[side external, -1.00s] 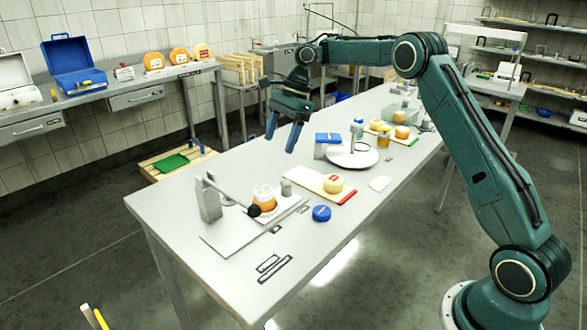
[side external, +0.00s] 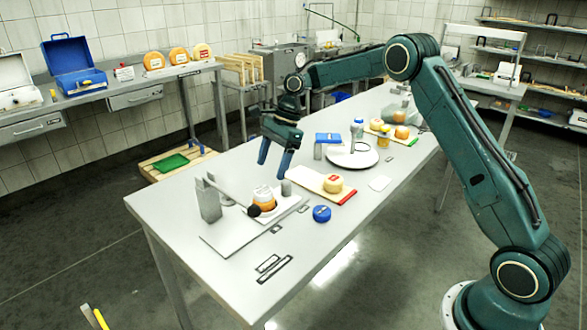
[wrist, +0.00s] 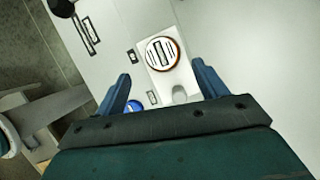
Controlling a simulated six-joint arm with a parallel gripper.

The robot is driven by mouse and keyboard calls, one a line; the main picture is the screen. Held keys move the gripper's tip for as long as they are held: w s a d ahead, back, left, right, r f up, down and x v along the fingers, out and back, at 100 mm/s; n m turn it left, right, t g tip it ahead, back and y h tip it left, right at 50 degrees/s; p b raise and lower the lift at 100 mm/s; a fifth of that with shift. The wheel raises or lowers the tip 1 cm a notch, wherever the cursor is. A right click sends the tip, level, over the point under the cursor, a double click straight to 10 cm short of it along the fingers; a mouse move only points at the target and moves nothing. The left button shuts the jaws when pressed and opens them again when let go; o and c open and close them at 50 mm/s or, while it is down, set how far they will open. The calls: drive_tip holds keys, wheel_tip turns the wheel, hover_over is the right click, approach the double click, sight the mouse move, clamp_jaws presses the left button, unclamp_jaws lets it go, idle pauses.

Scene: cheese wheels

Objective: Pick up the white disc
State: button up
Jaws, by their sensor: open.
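A white disc (side external: 263,191) with orange below it sits on a pale board (side external: 292,204) near the table's front. In the wrist view the disc (wrist: 161,52) shows a white top with dark bar marks and a brown rim. My gripper (side external: 273,166) hangs above and behind it, fingers pointing down, open and empty. In the wrist view the disc lies ahead of the gap between the fingertips (wrist: 160,72), not between them. A white round plate (side external: 340,160) lies farther back.
A small grey cylinder (side external: 286,188) stands close to the disc, and a dark ball (side external: 254,211) is at its left. A grey block (side external: 209,202) stands left.

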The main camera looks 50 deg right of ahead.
sight(263, 190)
drive_tip(key=shift+x, duration=0.8)
drive_tip(key=shift+x, duration=2.6)
drive_tip(key=shift+w+d, duration=0.1)
drive_tip(key=shift+d, duration=0.05)
drive_tip(key=c, duration=1.1)
drive_tip(key=shift+c, duration=0.2)
wheel_tip(263, 190, up, 10)
